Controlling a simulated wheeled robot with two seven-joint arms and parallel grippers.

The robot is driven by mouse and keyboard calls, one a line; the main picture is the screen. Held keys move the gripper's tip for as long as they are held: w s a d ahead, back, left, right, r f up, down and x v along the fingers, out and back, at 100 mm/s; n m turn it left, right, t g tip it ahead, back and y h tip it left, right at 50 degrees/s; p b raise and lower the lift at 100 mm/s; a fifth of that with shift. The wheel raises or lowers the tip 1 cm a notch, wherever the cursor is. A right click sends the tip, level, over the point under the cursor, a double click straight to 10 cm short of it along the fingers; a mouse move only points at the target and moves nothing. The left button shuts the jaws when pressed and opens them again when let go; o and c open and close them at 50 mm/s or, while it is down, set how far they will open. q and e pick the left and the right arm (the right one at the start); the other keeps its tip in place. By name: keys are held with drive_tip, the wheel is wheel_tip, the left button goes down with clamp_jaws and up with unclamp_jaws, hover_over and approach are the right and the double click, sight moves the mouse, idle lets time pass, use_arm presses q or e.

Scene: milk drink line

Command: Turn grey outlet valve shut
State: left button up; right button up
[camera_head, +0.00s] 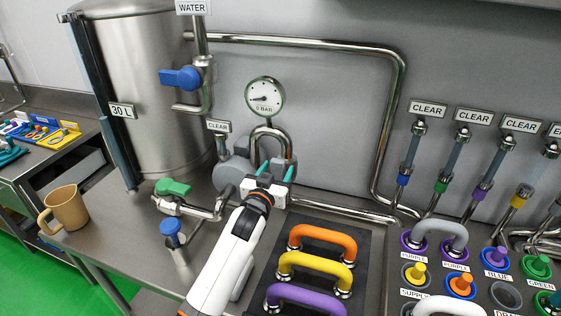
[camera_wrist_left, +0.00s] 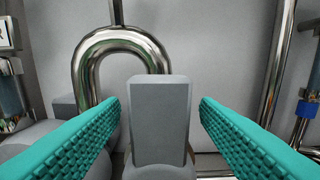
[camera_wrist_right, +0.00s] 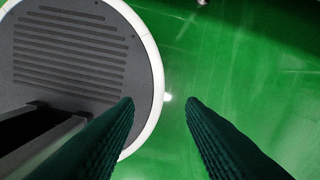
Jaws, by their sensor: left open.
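The grey outlet valve's handle (camera_wrist_left: 160,120) is a plain grey block standing upright in the left wrist view. It lies between the two teal fingers of my left gripper (camera_wrist_left: 160,102), with a gap on each side. In the head view my left gripper (camera_head: 277,170) is at the pump outlet below the gauge, fingers apart, and it largely hides the valve there. My right gripper (camera_wrist_right: 160,100) is open and empty in the right wrist view, above the green floor and is out of the head view.
A curved steel pipe (camera_wrist_left: 118,45) rises just behind the handle. The grey pump (camera_head: 234,172), green valve (camera_head: 173,187) and blue valve (camera_head: 171,228) are to the left. Coloured hose loops (camera_head: 322,236) sit on a dark panel at front right. A mug (camera_head: 66,208) stands far left.

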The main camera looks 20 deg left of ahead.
sight(277, 170)
use_arm(q)
drive_tip(key=shift+w+r, duration=0.1)
drive_tip(key=shift+w, duration=1.55)
drive_tip(key=shift+c, duration=0.6)
clamp_jaws()
use_arm(e)
drive_tip(key=shift+w+a+r, duration=0.1)
drive_tip(key=shift+w+r, duration=0.05)
drive_tip(key=shift+w, duration=0.3)
drive_tip(key=shift+w+a+r, duration=0.1)
drive_tip(key=shift+w+r, duration=0.05)
drive_tip(key=shift+w, duration=0.25)
